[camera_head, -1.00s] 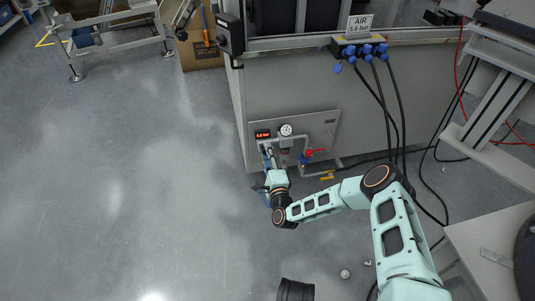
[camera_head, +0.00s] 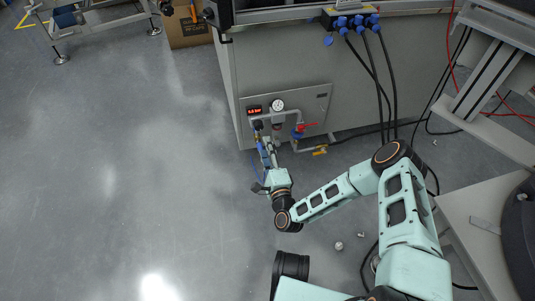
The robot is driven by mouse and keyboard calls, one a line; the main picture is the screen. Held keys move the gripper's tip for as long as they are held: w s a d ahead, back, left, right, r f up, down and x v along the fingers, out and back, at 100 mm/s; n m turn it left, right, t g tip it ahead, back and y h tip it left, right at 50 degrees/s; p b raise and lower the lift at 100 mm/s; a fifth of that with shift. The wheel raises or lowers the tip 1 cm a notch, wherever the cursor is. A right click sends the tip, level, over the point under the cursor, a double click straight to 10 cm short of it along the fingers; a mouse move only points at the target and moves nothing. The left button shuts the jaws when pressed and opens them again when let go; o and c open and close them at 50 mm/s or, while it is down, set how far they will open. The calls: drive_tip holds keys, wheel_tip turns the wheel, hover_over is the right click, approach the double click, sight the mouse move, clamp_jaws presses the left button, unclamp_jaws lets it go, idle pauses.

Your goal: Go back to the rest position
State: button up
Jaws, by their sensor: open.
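My gripper (camera_head: 263,150) is at the end of my pale green arm, in the middle of the head view. It points up the picture toward the air panel (camera_head: 318,105) on the grey cabinet's lower front. It is open, and I see nothing held in it. Its fingertips are small and dark here. They overlap the panel's lower left area, and I cannot tell whether they touch anything. The panel carries a red digital display (camera_head: 254,111), a round gauge (camera_head: 277,104), a red-handled valve (camera_head: 299,131) and a yellow-handled valve (camera_head: 320,150).
Blue connectors (camera_head: 357,22) on the cabinet top feed black hoses (camera_head: 385,75) that run down to the floor at right. A grey bench (camera_head: 475,215) stands at lower right. Small round parts (camera_head: 339,246) lie on the floor near my arm. The floor at left is clear.

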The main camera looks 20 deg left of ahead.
drive_tip(key=shift+v, duration=1.05)
